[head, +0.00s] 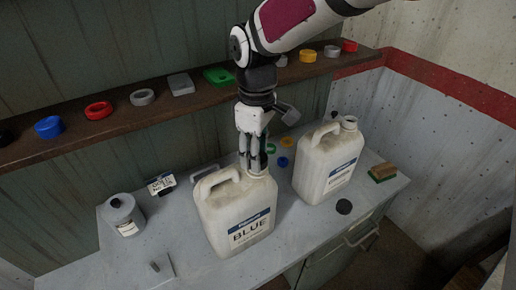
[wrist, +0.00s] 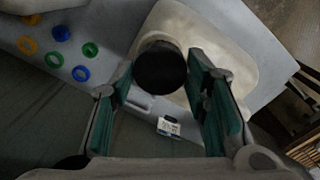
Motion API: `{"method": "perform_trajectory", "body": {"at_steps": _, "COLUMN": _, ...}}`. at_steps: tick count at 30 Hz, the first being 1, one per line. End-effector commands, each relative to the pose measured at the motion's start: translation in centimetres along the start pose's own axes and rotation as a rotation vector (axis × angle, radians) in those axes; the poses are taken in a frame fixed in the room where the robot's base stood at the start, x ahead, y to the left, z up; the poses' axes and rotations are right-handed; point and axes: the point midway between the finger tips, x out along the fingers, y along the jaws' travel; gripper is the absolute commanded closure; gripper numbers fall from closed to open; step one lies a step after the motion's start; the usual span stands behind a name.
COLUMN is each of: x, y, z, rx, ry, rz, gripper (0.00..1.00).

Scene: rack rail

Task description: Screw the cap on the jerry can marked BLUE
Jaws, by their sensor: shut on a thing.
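The jerry can marked BLUE (head: 236,222) stands upright on the grey bench, cream coloured with a blue-striped label. My gripper (head: 256,168) points down over its neck at the back right of the can top. In the wrist view a round black cap (wrist: 160,68) sits between the fingertips of my gripper (wrist: 163,75), which are shut on it, above the pale can top (wrist: 205,40). The cap hides the neck, so I cannot tell whether it touches the threads. In the head view the fingers hide the cap.
A second jerry can (head: 328,165) with an uncapped neck stands close on the right. A black disc (head: 343,207), a brush (head: 382,172), a grey pot (head: 122,214), a small card (head: 161,184) and several coloured rings lie around. A shelf (head: 140,120) with caps runs behind.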

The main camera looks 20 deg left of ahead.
Motion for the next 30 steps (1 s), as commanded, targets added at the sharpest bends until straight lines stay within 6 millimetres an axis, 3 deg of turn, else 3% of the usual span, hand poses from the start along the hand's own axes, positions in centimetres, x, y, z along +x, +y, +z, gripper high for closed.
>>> {"method": "perform_trajectory", "body": {"at_steps": 30, "x": 0.86, "y": 0.02, "z": 0.01, "rx": 0.0, "ry": 0.0, "rz": 0.0, "gripper": 0.72}}
